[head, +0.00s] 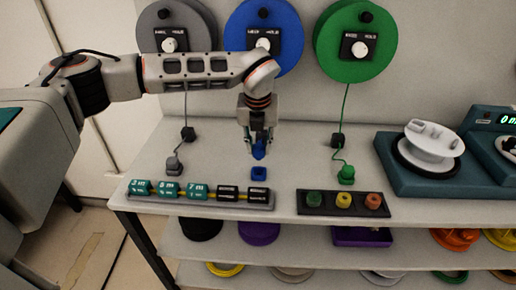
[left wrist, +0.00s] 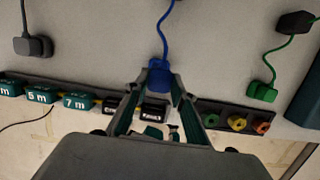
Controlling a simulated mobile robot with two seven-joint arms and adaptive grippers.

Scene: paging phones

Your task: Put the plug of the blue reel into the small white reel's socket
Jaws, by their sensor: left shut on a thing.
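The blue reel (head: 240,35) hangs on the back wall, partly covered by my left arm. My left gripper (head: 258,142) points down over the table and is shut on the blue plug (head: 259,153). In the left wrist view, the plug (left wrist: 159,76) is at the fingertips (left wrist: 157,88), with its blue cord running upward. The small white reel (head: 431,147) is on a teal machine at the right, with a raised white part on top. Its socket opening cannot be made out. My right gripper is out of view.
The teal machine (head: 400,183) stands right of a tray (head: 322,207) of coloured buttons. A strip of length labels (head: 205,192) lies along the front edge. Grey (head: 174,165) and green (head: 346,174) plugs flank the gripper. Bare table lies between the gripper and green cord.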

